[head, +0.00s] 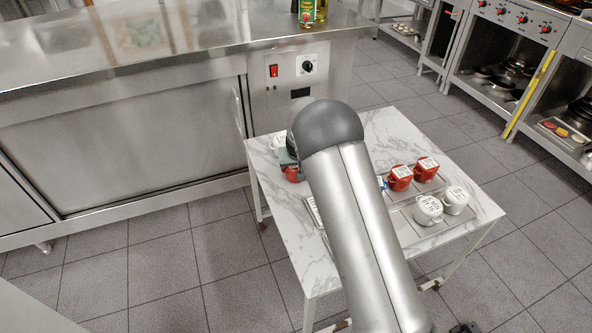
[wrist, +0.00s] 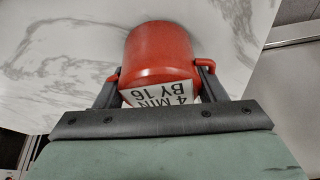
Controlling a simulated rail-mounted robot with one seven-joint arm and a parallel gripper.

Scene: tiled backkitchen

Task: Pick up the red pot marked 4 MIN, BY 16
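The red pot marked 4 MIN, BY 16 (wrist: 162,50) is in the middle of the wrist view, its white label facing my gripper. It has a small red handle on each side. My gripper (wrist: 160,80) has one dark finger on either side of the pot, close to its wall beside the handles. I cannot tell whether the fingers press on it. In the head view a red pot (head: 291,174) shows under my gripper at the table's left side, mostly hidden by the gripper and arm.
On the marble table (head: 390,125), two red pots (head: 400,178) (head: 426,170) and two white pots (head: 428,210) (head: 455,200) stand on metal plates to the right. A white pot (head: 278,144) is partly hidden behind my gripper. A steel counter (head: 120,60) stands at the left.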

